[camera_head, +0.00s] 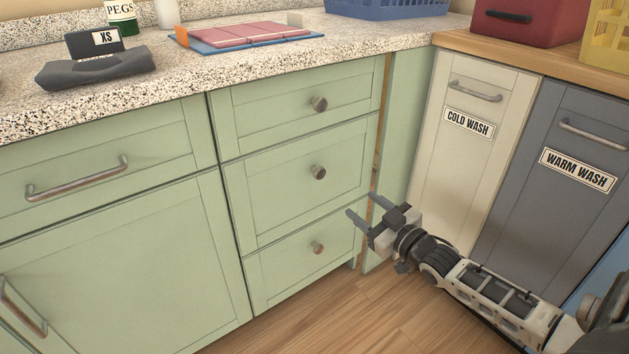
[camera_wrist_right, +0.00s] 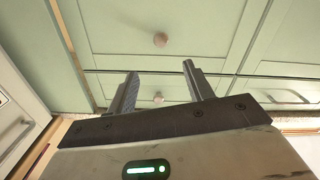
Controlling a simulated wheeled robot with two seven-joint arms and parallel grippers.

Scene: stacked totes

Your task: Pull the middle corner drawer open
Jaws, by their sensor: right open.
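The middle corner drawer (camera_head: 285,195) is a pale green front with a round metal knob (camera_head: 318,172), between a top and a bottom drawer. It looks shut. My right gripper (camera_head: 360,204) is open and empty, in front of and to the right of this knob, apart from it. The right wrist view looks upside down. There the middle drawer's knob (camera_wrist_right: 160,40) shows beyond the open fingertips (camera_wrist_right: 160,70), and the top drawer's knob (camera_wrist_right: 158,99) shows between the fingers. My left gripper is not in view.
The cold wash front (camera_head: 462,150) and warm wash front (camera_head: 560,190) stand to the right, with bar handles. A cupboard with a bar handle (camera_head: 78,178) is on the left. The speckled counter (camera_head: 200,85) overhangs the drawers. The wooden floor (camera_head: 340,310) in front is clear.

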